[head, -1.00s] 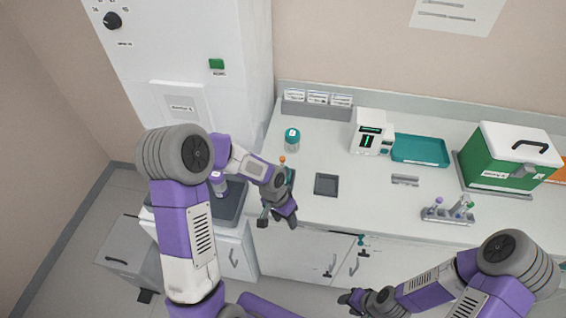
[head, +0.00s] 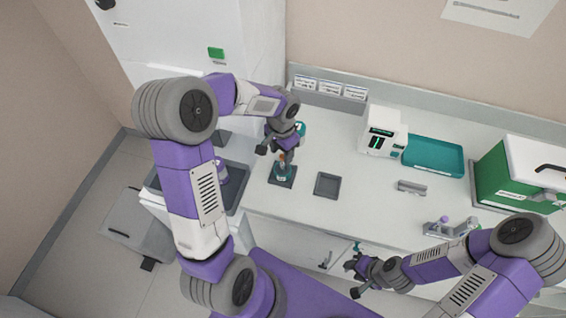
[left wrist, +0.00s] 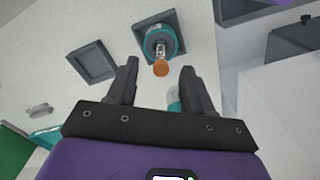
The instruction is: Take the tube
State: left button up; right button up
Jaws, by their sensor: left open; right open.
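An orange-capped tube (left wrist: 160,69) stands in a teal holder (left wrist: 152,45) on a dark square pad (left wrist: 172,17) in the left wrist view. In the head view the orange cap (head: 282,157) shows just below my left gripper (head: 277,151), and the holder (head: 282,174) sits on its pad at the counter's left front. In the left wrist view my left gripper (left wrist: 158,72) is open, with the cap in line between its fingertips. I cannot tell whether they touch it. My right gripper (head: 356,278) is open in front of the counter, away from the tube.
An empty dark square tray (head: 327,185) lies right of the holder. A teal-lidded jar (head: 300,129) is partly hidden behind my left gripper. A white device (head: 382,132), a teal tray (head: 433,155), a green box (head: 505,178) and a tube rack (head: 436,231) stand further right.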

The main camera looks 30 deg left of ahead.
aim_at(282, 157)
pick_arm(q)
jog(key=f, duration=0.4)
jog(key=shift+w, duration=0.35)
jog(key=c, duration=0.9)
notch_tip(282, 157, up, 10)
jog(key=shift+r, duration=0.1)
